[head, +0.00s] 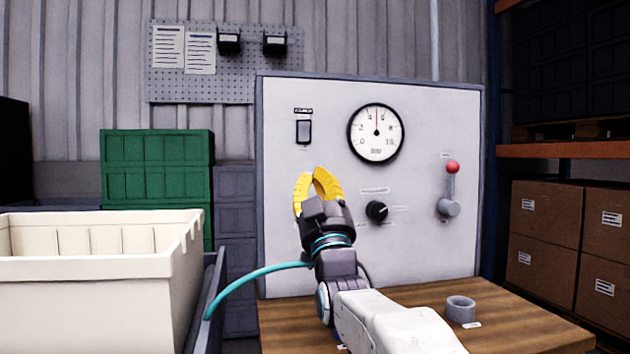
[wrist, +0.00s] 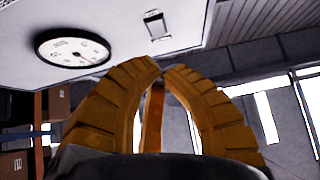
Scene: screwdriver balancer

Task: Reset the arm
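My gripper (head: 313,172) has two curved yellow fingers and is raised in front of the left part of a light grey panel (head: 330,105). In the wrist view my gripper (wrist: 162,68) has its fingertips together or nearly so, with a gap between the curved fingers behind the tips. I see no object held at the tips. My arm reaches up from the lower right, over the wooden bench, with a teal hose attached near the wrist.
The panel carries a round gauge (head: 375,133), a switch (head: 304,132), a black knob (head: 377,211) and a red-tipped lever (head: 451,185). A grey ring (head: 460,309) sits on the wooden bench (head: 520,325). A cream bin (head: 100,270) stands at left, cardboard boxes (head: 545,235) at right.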

